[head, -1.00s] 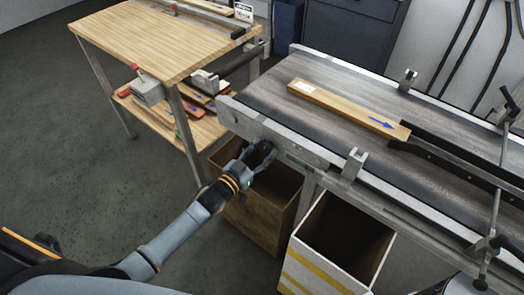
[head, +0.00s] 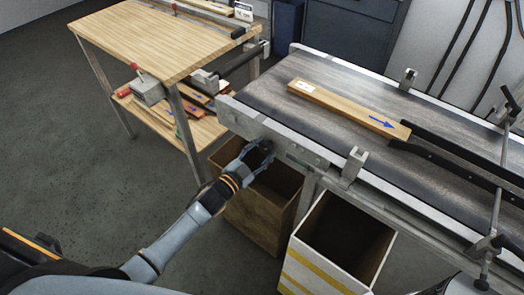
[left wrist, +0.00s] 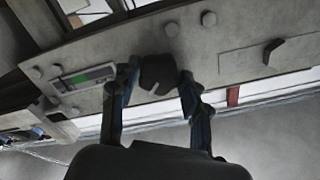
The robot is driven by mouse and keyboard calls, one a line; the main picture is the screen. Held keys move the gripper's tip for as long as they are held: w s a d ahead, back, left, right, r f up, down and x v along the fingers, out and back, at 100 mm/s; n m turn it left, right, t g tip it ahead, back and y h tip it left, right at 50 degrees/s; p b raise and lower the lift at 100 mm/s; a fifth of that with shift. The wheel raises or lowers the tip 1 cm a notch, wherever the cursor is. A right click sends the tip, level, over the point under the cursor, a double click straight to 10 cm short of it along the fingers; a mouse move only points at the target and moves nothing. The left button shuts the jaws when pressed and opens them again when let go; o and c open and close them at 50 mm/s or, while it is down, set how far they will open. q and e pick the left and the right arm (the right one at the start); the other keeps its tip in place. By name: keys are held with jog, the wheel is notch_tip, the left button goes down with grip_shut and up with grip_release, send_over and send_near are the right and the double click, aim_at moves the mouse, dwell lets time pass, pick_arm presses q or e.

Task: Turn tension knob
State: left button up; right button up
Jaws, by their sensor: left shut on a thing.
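The dark tension knob (head: 267,146) sits on the side rail of the conveyor, near its left end. It also shows in the left wrist view (left wrist: 158,73), as a dark blocky knob on a grey metal plate. My left gripper (head: 258,153) is at the knob, with one finger on each side of it in the left wrist view (left wrist: 160,80). It is shut on the knob. The fingers partly hide the knob in the head view. My right gripper is not in view.
The conveyor belt (head: 265,90) carries a wooden plank (head: 345,108) with a blue arrow. A brown bin (head: 258,218) and a white bin with yellow stripes (head: 320,262) stand below the rail. A wooden workbench (head: 160,45) stands at the left. Open floor lies left of my arm.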

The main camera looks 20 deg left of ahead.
pick_arm(q)
jog(key=shift+m, duration=0.9)
jog(key=o, duration=1.1)
jog(key=shift+o, duration=0.2)
jog(key=v, duration=1.2)
